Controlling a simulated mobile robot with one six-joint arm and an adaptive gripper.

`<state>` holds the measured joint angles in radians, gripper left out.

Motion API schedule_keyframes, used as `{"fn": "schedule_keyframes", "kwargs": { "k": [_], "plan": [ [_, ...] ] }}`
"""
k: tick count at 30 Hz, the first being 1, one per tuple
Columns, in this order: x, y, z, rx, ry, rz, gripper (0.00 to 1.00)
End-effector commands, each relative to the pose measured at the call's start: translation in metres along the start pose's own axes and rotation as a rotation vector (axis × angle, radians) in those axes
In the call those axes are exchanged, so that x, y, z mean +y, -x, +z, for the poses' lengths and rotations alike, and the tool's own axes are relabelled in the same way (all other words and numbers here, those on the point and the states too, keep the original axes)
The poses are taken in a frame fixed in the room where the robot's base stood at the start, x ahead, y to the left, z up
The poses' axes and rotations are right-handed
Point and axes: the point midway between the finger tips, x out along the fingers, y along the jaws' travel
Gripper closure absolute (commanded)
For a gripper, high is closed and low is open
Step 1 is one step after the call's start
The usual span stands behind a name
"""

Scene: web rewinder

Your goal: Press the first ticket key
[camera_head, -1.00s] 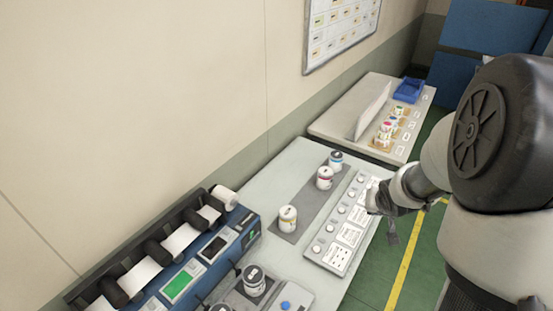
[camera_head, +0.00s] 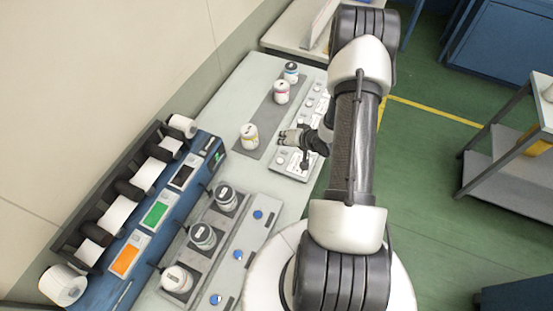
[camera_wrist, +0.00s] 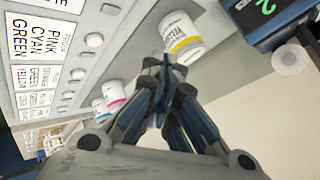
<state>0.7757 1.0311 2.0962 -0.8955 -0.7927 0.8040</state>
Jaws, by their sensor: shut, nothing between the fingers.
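The ticket panel (camera_head: 291,168) is a pale strip on the table with printed ticket cards and a row of round white keys. My gripper (camera_head: 285,135) is over its nearer part, beside the yellow-labelled can (camera_head: 250,136), and the arm hides some of the panel. In the wrist view, my shut, empty fingers (camera_wrist: 163,64) are in front of the yellow-labelled can (camera_wrist: 182,40). I cannot see contact with any key.
Two more cans, red-labelled (camera_head: 281,91) and blue-labelled (camera_head: 291,72), stand on the grey strip (camera_head: 266,112). Paper rolls (camera_head: 119,212) and screens (camera_head: 155,214) line the left. A shelf cart (camera_head: 500,175) stands right.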

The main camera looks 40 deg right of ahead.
Motion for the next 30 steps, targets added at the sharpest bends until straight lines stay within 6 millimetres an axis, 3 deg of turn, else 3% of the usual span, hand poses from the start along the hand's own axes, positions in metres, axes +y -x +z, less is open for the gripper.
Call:
{"fn": "schedule_keyframes", "kwargs": {
  "k": [11,30],
  "plan": [
    [0.004,-0.005,0.004,-0.001,0.001,0.002,1.0],
    [0.043,-0.059,0.043,-0.001,0.002,0.002,1.0]
  ]
}}
